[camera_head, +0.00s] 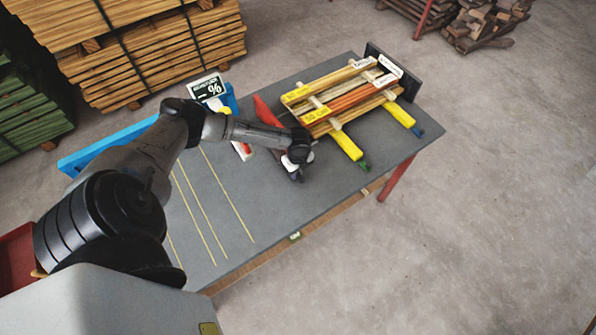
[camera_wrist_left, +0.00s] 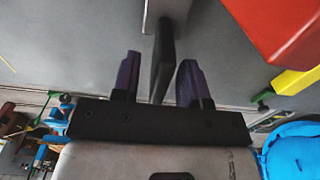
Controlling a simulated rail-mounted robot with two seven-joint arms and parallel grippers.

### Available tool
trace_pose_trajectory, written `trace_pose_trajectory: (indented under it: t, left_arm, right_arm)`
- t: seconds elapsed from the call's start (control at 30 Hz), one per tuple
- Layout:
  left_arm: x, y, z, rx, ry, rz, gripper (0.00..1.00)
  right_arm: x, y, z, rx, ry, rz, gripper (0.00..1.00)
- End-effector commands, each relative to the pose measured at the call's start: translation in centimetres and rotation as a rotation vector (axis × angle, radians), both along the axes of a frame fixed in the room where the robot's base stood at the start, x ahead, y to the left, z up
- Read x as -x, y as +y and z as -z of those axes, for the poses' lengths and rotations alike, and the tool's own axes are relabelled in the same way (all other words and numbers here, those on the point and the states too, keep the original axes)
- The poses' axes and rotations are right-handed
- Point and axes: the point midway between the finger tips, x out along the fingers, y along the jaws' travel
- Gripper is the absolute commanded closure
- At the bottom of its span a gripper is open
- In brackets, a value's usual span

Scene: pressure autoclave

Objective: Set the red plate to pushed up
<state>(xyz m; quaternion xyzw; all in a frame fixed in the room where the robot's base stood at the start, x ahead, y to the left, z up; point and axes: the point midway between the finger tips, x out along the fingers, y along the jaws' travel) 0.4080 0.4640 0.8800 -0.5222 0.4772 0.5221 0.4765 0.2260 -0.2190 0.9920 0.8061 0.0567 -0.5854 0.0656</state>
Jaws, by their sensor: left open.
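A red plate-like piece (camera_head: 267,112) shows on the grey table, partly hidden behind my left forearm. A red block-like part (camera_wrist_left: 285,25) fills the upper right of the left wrist view; I cannot tell if it is the same piece. My left gripper (camera_head: 297,177) is low over the table, left of the wood stack. In the left wrist view its two purple-padded fingers (camera_wrist_left: 159,82) are open. A dark bar (camera_wrist_left: 164,60) below a pale grey part (camera_wrist_left: 165,12) stands between them, with gaps visible on both sides. My right gripper is not in view.
A stack of planks (camera_head: 345,97) on yellow supports (camera_head: 346,144) stands close right of the gripper. A black-and-white sign (camera_head: 208,87) stands behind the arm. The table's front part (camera_head: 265,205) is clear. Lumber piles (camera_head: 150,45) stand on the floor behind.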

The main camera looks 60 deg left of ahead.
Motion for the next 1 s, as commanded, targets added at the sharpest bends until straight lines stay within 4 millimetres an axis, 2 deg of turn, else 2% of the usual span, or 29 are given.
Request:
trace_pose_trajectory:
  t: [0.2, 0.53, 0.93, 1.0]
  left_arm:
    - [0.03, 0.02, 1.14, -0.001, 0.000, 0.000, 0.60]
    - [0.03, 0.03, 1.25, -0.001, 0.000, 0.000, 0.61]
    - [0.02, 0.03, 1.23, -0.001, 0.000, 0.000, 0.99]
    - [0.02, 0.03, 1.22, -0.001, 0.000, 0.000, 1.00]
  right_arm:
    - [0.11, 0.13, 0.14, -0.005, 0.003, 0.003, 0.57]
    - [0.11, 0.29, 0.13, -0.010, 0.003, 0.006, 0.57]
    - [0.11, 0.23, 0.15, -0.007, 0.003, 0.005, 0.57]
    - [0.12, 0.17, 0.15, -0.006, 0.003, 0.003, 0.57]
